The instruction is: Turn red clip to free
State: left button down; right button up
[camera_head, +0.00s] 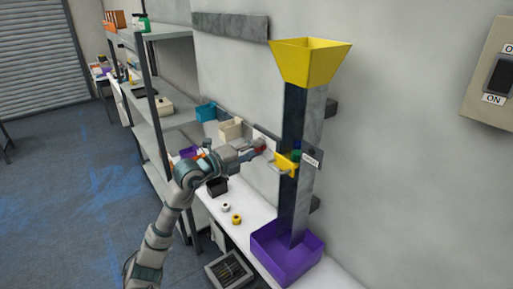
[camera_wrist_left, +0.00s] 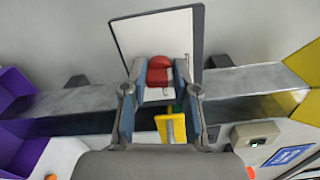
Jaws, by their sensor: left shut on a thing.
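The red clip (camera_wrist_left: 160,72) sits between the fingertips of my left gripper (camera_wrist_left: 159,80) in the left wrist view, in front of a white plate (camera_wrist_left: 120,35). In the head view a bit of the red clip (camera_head: 261,145) shows at the tip of my left gripper (camera_head: 257,149), beside the tall chute (camera_head: 293,210). The left gripper is shut on the clip. The gripper hides part of the clip, so its exact angle is hard to tell. My right gripper is in neither view.
A yellow bracket (camera_head: 286,164) juts from the chute close to the gripper; its yellow part (camera_wrist_left: 170,127) also shows below the clip in the wrist view. A yellow funnel (camera_head: 310,62) tops the chute and a purple bin (camera_head: 270,260) stands under it. Metal shelves (camera_head: 165,132) stand left.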

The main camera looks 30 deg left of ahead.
pick_arm(q)
jog(key=shift+f+n+p, duration=0.15)
jog(key=shift+n+p, duration=0.15)
jog(key=shift+n, duration=0.8)
jog(key=shift+f, duration=0.1)
jog(key=c, duration=0.9)
grip_release()
jog(key=shift+s+a, duration=0.1)
jog(key=v, duration=1.2)
jog(key=shift+a, duration=0.45)
jog(key=shift+d, duration=0.2)
